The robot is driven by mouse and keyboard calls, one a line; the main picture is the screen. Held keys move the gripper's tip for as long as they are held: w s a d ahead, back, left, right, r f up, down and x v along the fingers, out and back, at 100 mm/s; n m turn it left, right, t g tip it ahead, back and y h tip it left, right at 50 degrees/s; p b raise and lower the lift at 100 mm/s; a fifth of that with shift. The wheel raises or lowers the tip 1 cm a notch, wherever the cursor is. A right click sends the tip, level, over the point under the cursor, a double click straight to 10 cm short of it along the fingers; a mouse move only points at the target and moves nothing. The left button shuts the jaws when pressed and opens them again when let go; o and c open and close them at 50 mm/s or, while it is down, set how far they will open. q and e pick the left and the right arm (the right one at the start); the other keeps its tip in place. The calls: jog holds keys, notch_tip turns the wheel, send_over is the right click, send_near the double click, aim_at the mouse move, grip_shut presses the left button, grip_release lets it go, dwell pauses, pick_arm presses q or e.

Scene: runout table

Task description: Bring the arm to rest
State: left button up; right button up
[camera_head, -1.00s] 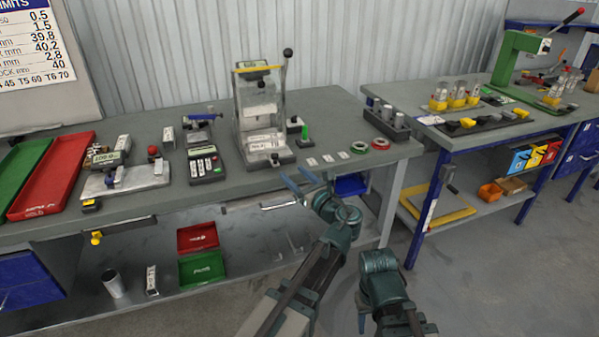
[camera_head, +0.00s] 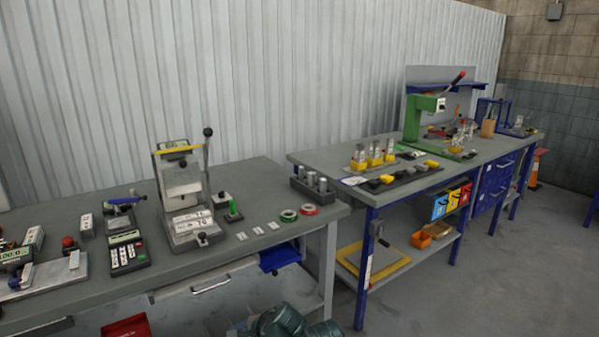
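My arms show only as dark teal links (camera_head: 280,322) at the bottom edge of the head view, below and in front of the near table's front edge. Both grippers are out of the picture, so their fingers are hidden. No held thing is visible. The near table (camera_head: 255,180) has a grey top, and no part of my arms lies over it in this view.
The near table carries a test stand (camera_head: 183,195), a keypad device (camera_head: 127,250), tape rings (camera_head: 289,215) and a block of grey cylinders (camera_head: 318,187). A second bench (camera_head: 310,161) with a green press (camera_head: 421,122) stands right. Open floor (camera_head: 500,275) lies at the lower right.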

pick_arm(q)
jog(key=s+d+f+n+g+h, duration=0.55)
jog(key=s+d+n, duration=0.25)
jog(key=s+d, duration=0.3)
notch_tip(320, 180, up, 13)
jog(key=s+p, duration=0.1)
jog(key=p, duration=1.2)
jog(key=shift+a+t, duration=0.4)
jog(key=shift+t, duration=0.05)
